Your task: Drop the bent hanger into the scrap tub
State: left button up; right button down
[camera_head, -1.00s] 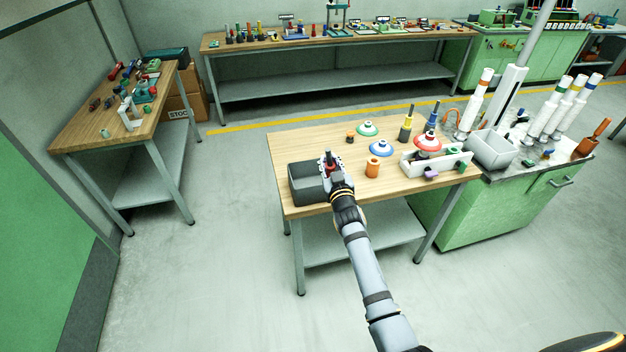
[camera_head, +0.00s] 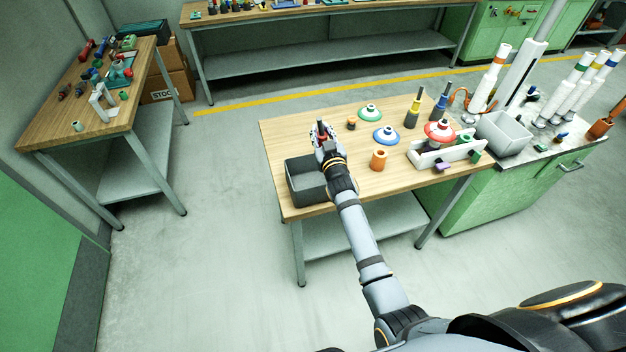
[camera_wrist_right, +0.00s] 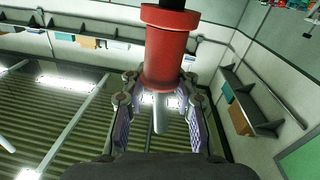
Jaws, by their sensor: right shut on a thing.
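My right gripper (camera_head: 324,132) is shut on a red cylindrical piece (camera_wrist_right: 170,48) with a dark end and a pale grey pin. This may be the hanger; I cannot tell whether it is bent. In the head view, the red piece (camera_head: 322,128) points upward between the fingers. A dark grey open tub (camera_head: 308,197) sits at the table's front left corner, and the gripper is above and behind its right side. It may be the scrap tub; its floor is partly visible, and my arm covers its right edge. My left gripper is not in view.
On the wooden table (camera_head: 290,135) stand an orange cylinder (camera_head: 379,160), blue (camera_head: 386,135) and green (camera_head: 370,112) domed discs, and a white tray (camera_head: 445,156) beside a red domed piece (camera_head: 440,130). A light grey tub (camera_head: 503,134) stands on the metal bench.

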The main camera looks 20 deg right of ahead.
jog(key=shift+s+f+b, duration=0.2)
jog(key=shift+f+b, duration=0.8)
jog(key=shift+f, duration=0.25)
jog(key=f+b, duration=0.2)
jog(key=f, duration=0.1)
jog(key=shift+w+f+b, duration=0.2)
jog(key=shift+w+b, duration=0.15)
jog(key=shift+w, duration=0.05)
jog(key=shift+s+r, duration=0.2)
jog(key=c, duration=1)
grip_release()
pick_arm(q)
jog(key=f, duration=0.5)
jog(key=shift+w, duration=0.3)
pick_arm(e)
jog(key=shift+o, duration=0.3)
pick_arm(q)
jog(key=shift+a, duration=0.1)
pick_arm(e)
jog(key=shift+f, duration=0.1)
